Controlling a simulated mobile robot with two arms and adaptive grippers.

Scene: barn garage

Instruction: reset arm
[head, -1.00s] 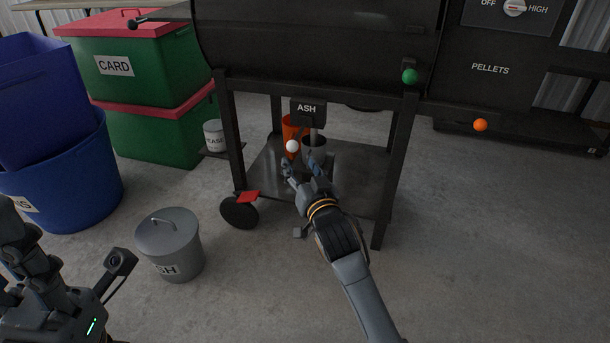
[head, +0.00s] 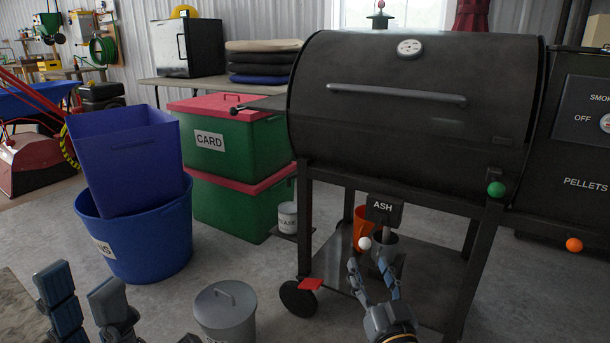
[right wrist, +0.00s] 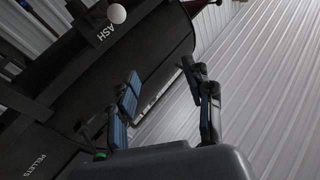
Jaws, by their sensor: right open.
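My right gripper (head: 374,268) is low in front of the black grill (head: 400,120). It is open, with its two fingers apart and nothing between them. In the head view its fingertips show just below the white knob (head: 365,243) by the ASH box (head: 384,209). The right wrist view also shows both fingers (right wrist: 165,105) apart, with the white knob (right wrist: 116,13) beyond them at the top. My left gripper (head: 82,292) is at the lower left, its fingers apart and empty. The rest of the left arm is out of view.
A lidded grey can (head: 224,312) stands on the floor between my grippers. The blue tub (head: 140,245) and stacked green CARD boxes (head: 245,150) stand to the left. An orange bucket (head: 360,222) and grey cup (head: 384,243) are on the grill's lower shelf.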

